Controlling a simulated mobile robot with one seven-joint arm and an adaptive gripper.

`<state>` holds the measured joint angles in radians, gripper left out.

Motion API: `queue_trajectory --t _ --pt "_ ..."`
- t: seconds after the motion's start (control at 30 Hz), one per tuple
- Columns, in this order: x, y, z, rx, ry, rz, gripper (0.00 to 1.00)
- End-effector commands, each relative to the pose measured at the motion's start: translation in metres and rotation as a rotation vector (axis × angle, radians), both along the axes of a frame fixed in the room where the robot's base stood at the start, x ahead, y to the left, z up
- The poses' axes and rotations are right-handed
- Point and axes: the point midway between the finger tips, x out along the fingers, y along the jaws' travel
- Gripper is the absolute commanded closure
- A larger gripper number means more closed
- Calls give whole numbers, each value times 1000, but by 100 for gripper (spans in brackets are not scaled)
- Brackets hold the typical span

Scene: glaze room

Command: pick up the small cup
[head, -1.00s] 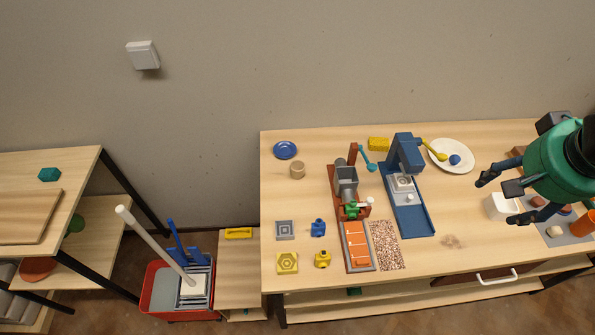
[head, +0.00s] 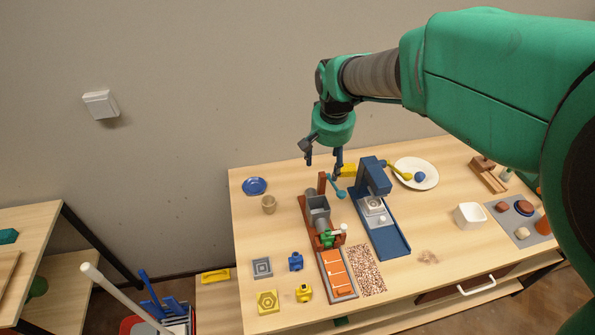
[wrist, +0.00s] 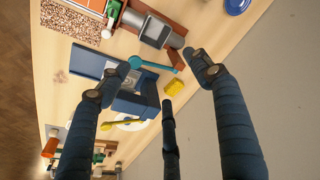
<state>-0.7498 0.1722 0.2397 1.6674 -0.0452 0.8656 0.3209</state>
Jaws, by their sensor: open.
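The small tan cup (head: 269,204) stands upright on the left part of the wooden table, just in front of a blue plate (head: 254,186). My gripper (head: 323,160) is open and empty, fingers pointing down above the table's back edge. It is to the right of the cup and higher, not touching it. In the wrist view my open fingers (wrist: 168,92) spread above the table around a yellow block (wrist: 174,87). I cannot make out the cup there; the blue plate shows at the top edge (wrist: 237,5).
A brown-and-grey machine (head: 318,209) stands right of the cup, with a blue press (head: 375,180) beyond it. A white plate (head: 408,167) holds a blue ball. A white square container (head: 469,215) stands at the right. Bare table lies left of the cup.

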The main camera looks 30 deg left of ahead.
Motion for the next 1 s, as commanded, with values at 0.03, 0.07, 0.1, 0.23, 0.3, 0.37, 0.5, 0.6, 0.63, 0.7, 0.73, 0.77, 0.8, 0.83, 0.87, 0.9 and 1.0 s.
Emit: queue_trajectory --t 0.03,0.07,0.1,0.23,0.3,0.37,0.5,0.6,0.63,0.7,0.73,0.77,0.8,0.83,0.87,0.9,1.0 --pt "-5 22 -16 -9 10 19 36" --pt "-6 33 -22 -11 13 27 36" --pt "-10 48 -32 -16 18 38 36" --pt "-24 96 -65 -31 33 73 36" --pt "-32 119 -83 -39 40 90 36" --pt "-39 136 -95 -45 44 101 36" --pt "-53 164 -119 -55 52 123 36" --pt "-59 174 -128 -59 54 131 36" --pt "-60 176 -130 -60 55 132 36" --pt "-61 178 -132 -60 55 133 36" --pt "-61 179 -132 -60 56 133 36" --pt "-61 179 -132 -60 55 133 36" --pt "-61 179 -132 -60 55 133 36" --pt "-61 179 -132 -60 55 133 36" --pt "-61 179 -132 -60 55 133 36" --pt "-61 178 -132 -60 55 133 36" --pt "-61 178 -132 -60 55 133 36"
